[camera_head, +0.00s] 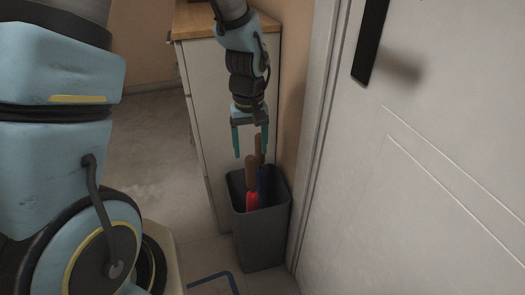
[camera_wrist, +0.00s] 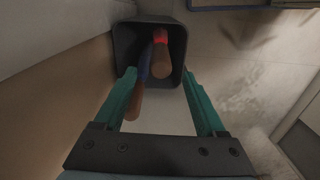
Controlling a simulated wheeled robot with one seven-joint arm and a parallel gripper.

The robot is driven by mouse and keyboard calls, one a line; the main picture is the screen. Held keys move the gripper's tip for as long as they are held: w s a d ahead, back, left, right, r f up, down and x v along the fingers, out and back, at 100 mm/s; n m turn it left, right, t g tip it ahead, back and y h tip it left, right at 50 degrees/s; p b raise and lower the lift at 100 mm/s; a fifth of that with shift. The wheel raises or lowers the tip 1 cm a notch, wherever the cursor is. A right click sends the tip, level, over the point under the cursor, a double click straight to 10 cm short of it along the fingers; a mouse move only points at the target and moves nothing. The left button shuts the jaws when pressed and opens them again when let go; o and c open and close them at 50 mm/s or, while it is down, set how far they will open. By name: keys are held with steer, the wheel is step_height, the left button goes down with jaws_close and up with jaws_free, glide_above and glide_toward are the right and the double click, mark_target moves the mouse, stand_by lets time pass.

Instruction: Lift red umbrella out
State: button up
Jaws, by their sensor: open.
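The red umbrella (camera_head: 252,201) stands in a dark grey bin (camera_head: 262,240), its brown handle sticking up above the rim. In the wrist view its red part (camera_wrist: 160,36) and brown handle show inside the bin opening. A blue umbrella (camera_wrist: 144,62) stands beside it, its brown handle nearer the left finger. My gripper (camera_head: 250,152) is open and points down above the bin. In the wrist view the red umbrella's handle end appears between the two green fingertips (camera_wrist: 160,74), touching neither as far as I can see. The lower parts of both umbrellas are hidden in the bin.
A white cabinet (camera_head: 205,110) with a wooden top stands just behind and left of the bin. A white door (camera_head: 430,150) with a dark handle is close on the right. Open floor (camera_head: 145,150) lies to the left.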

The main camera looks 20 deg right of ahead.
mark_target(251, 175)
step_height(251, 175, down, 10)
steer(key=shift+f+b, duration=0.25)
steer(key=shift+b, duration=0.55)
jaws_close()
steer(key=shift+r, duration=0.1)
stand_by(0.4)
step_height(251, 175, up, 23)
steer(key=p, duration=1.9)
